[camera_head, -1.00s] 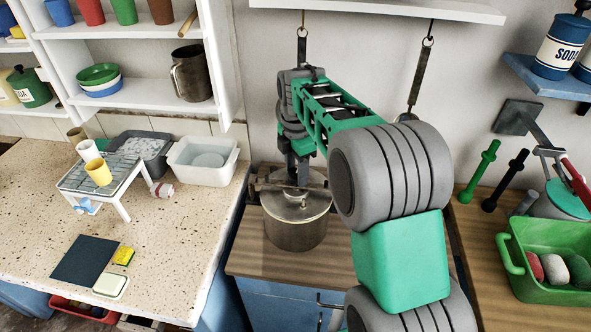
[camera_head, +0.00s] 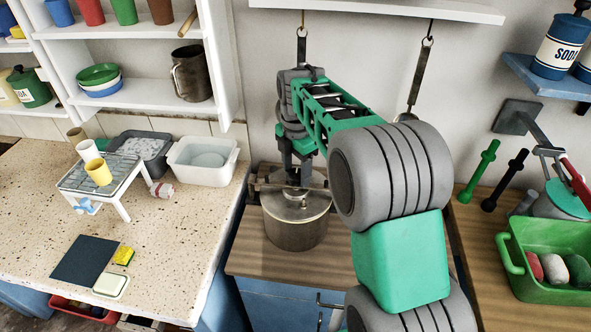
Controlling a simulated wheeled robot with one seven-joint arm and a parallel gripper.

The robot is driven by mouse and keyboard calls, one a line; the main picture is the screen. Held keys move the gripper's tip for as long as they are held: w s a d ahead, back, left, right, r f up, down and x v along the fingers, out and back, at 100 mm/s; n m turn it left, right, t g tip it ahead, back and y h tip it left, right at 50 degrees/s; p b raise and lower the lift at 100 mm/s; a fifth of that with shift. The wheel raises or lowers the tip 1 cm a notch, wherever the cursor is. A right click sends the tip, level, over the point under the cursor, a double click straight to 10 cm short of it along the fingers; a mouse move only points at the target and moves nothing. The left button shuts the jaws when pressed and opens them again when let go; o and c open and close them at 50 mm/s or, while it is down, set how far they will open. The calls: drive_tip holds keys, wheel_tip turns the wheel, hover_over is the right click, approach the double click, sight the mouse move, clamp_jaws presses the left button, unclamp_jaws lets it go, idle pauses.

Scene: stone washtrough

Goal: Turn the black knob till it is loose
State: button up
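A metal pot (camera_head: 294,235) with a flat lid (camera_head: 312,210) stands on the wooden counter in the middle of the view. A dark bar (camera_head: 263,184) lies across its top. My gripper (camera_head: 296,180) points down at the middle of the lid, over the bar. The black knob cannot be made out; my gripper and wrist cover the spot above the lid's centre. The fingers are small and dark against the pot, so I cannot tell whether they are closed on anything.
Left, a speckled counter (camera_head: 180,235) holds a wire rack (camera_head: 110,180), a white basin (camera_head: 203,160) and a yellow sponge (camera_head: 123,255). Right, a green tub (camera_head: 550,293) stands near dark and green handles. Utensils hang behind my arm.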

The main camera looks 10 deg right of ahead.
sight(297, 175)
drive_tip(key=shift+o, duration=0.9)
wheel_tip(297, 175, up, 8)
drive_tip(key=shift+f+b, duration=0.1)
drive_tip(key=shift+b, duration=0.5)
drive_tip(key=shift+s+m, duration=0.2)
drive_tip(key=shift+m, duration=0.2)
drive_tip(key=s+f+m+t, duration=0.2)
drive_tip(key=s+f+m, duration=0.1)
drive_tip(key=s+m, duration=0.7)
drive_tip(key=s+f+m+t, duration=0.2)
drive_tip(key=s+f+m, duration=0.1)
drive_tip(key=s+m, duration=0.7)
drive_tip(key=shift+a+m, duration=0.15)
drive_tip(key=shift+m, duration=0.85)
